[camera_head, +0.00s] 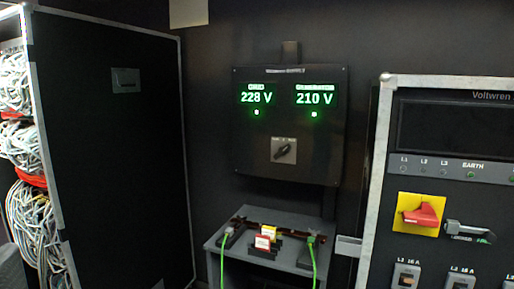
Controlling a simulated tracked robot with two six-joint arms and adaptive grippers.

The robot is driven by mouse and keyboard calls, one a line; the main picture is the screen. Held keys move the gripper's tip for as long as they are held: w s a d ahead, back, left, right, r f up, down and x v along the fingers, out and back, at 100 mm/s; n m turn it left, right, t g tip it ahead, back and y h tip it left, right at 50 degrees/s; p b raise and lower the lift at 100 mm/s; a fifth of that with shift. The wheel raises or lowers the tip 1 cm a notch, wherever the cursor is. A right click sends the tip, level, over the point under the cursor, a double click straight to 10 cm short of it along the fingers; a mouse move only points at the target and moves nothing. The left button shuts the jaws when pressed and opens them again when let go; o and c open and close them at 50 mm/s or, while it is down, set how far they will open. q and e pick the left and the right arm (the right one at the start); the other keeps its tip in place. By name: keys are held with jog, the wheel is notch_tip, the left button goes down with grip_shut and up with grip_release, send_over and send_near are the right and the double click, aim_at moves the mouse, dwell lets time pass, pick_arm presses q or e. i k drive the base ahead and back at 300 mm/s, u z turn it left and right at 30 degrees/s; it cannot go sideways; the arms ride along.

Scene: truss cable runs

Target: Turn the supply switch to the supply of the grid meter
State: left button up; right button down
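The supply switch (284,150) is a dark rotary knob on a pale square plate, low in the middle of a black wall panel (250,168). Its handle looks tilted, with one end toward the upper right. The small plate lettering is too small to read. Above it on the left, the grid meter (256,98) shows 228 V in green. A small green light shows under each meter. Neither of my grippers is in view.
A grey table (222,238) below the panel holds red and yellow labelled blocks and green cables. A tall black case (115,150) and bundled cables (22,150) stand left. A distribution rack (378,170) with a red rotary switch (420,214) stands right.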

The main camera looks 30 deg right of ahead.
aim_at(283, 150)
jog(key=u, duration=0.05)
jog(key=i, duration=2.05)
jog(key=z, duration=2.15)
